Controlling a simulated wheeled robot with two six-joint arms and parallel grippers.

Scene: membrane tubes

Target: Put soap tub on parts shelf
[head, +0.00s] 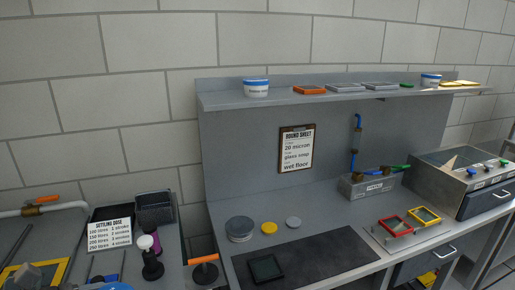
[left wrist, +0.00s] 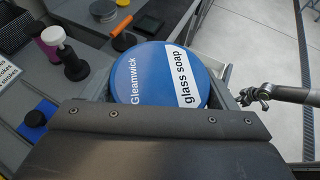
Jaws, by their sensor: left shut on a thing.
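In the left wrist view, the soap tub shows its round blue lid (left wrist: 150,75), with a white band reading "glass soap" and the name "Gleamwick". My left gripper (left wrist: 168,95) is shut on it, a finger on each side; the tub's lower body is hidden. Neither gripper shows in the head view. A long grey shelf (head: 325,101) runs along the top of the workbench's back panel. Its left end carries a white tub with a blue lid (head: 256,88), and a similar tub (head: 431,80) stands near its right end.
The shelf also holds an orange tray (head: 310,90), grey trays (head: 380,87) and yellow pieces (head: 460,84). Bare shelf shows between the left tub and orange tray. Below are a clipboard (head: 296,149), a dark mat (head: 305,262) and a grey bin (head: 365,187).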

